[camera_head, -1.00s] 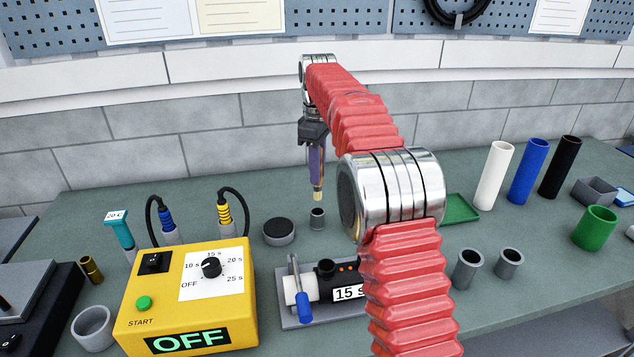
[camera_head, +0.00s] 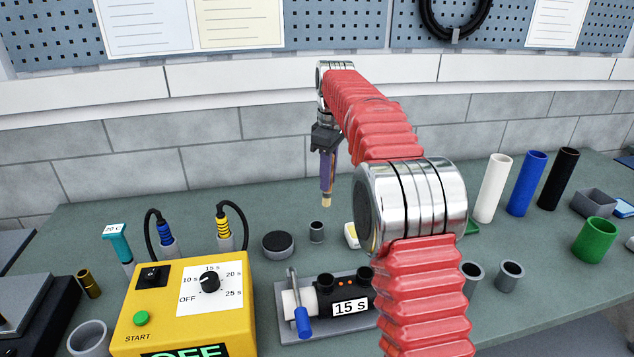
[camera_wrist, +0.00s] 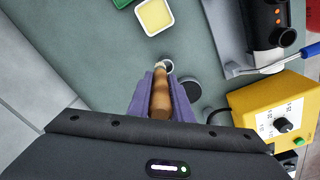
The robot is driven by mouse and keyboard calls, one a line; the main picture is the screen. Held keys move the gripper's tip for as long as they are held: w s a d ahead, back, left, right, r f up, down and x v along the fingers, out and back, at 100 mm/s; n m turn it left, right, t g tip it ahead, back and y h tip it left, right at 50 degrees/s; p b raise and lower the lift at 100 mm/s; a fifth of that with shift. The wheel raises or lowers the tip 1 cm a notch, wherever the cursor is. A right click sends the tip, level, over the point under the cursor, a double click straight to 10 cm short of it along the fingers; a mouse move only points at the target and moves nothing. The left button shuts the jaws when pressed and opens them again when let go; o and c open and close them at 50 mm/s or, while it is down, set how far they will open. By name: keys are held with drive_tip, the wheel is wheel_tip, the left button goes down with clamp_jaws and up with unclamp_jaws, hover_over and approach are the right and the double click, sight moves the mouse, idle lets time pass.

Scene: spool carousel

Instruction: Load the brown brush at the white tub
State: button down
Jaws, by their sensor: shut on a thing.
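My gripper (camera_head: 328,150) is shut on the brown brush (camera_head: 326,198), which hangs with its pale bristles down above the bench. In the wrist view the brush's brown wooden handle (camera_wrist: 161,98) lies between the purple fingers of my gripper (camera_wrist: 158,88). The white tub (camera_head: 351,236), squarish with yellow contents, stands on the bench to the right of the brush, partly hidden by my arm. In the wrist view the tub (camera_wrist: 150,34) is near the top, apart from the brush.
A small grey cup (camera_head: 316,232) and a round black-topped disc (camera_head: 278,244) stand near the brush. A yellow timer box (camera_head: 188,300) and a device labelled 15 s (camera_head: 349,308) are in front. White, blue and black tubes stand at right.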

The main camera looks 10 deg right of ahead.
drive_tip(key=s+d+f+t+y, duration=0.1)
drive_tip(key=s+d, duration=0.4)
drive_tip(key=d, duration=0.5)
drive_tip(key=shift+d+f+t+y, duration=0.35)
drive_tip(key=shift+f+t, duration=0.2)
drive_tip(key=shift+t, duration=0.35)
drive_tip(key=shift+a, duration=0.1)
drive_tip(key=shift+s+f, duration=0.1)
drive_tip(key=shift+f, duration=0.05)
drive_tip(key=shift+f, duration=2.85)
drive_tip(key=shift+f, duration=0.55)
drive_tip(key=shift+r, duration=0.1)
